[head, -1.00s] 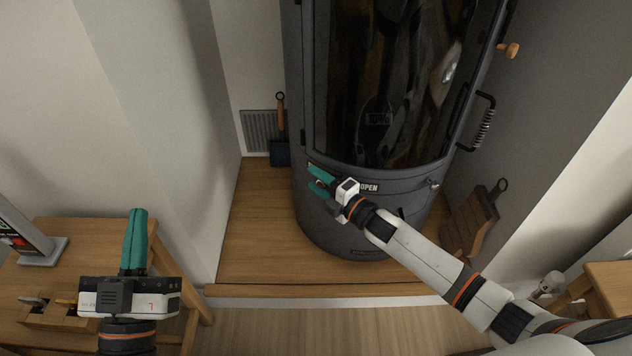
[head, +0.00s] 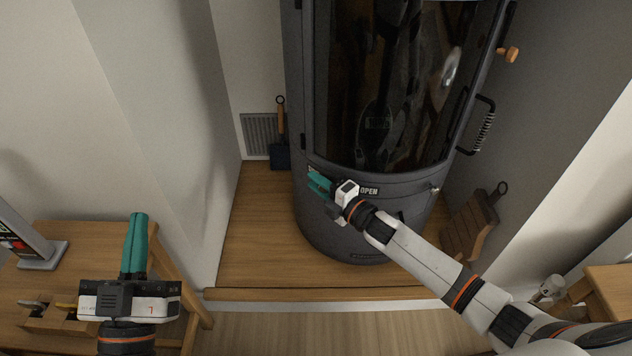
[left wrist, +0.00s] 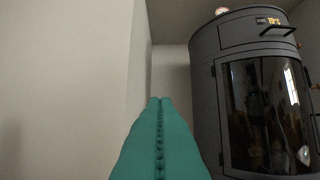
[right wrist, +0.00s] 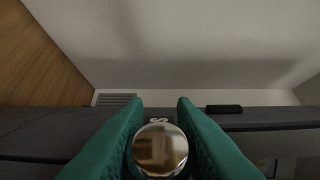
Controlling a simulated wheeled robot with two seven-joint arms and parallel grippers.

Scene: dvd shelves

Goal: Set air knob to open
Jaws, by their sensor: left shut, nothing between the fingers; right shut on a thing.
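The dark grey stove (head: 385,225) stands in the corner with a white "OPEN" label (head: 369,190) on its front below the glass. My right gripper (head: 320,184) is at the stove's front, left of that label. In the right wrist view its green fingers are shut on a round shiny metal knob (right wrist: 160,148). The gripper hides the knob in the head view. I cannot read which setting the knob points to. My left gripper (head: 139,216) is shut and empty, away from the stove; its closed fingers also show in the left wrist view (left wrist: 160,105).
A small wooden table (head: 50,270) stands at the left. A shovel (head: 280,150) leans by a wall vent (head: 258,135). A wooden board (head: 470,225) leans on the right. The stove door has a coiled handle (head: 485,125). The wooden floor before the stove is clear.

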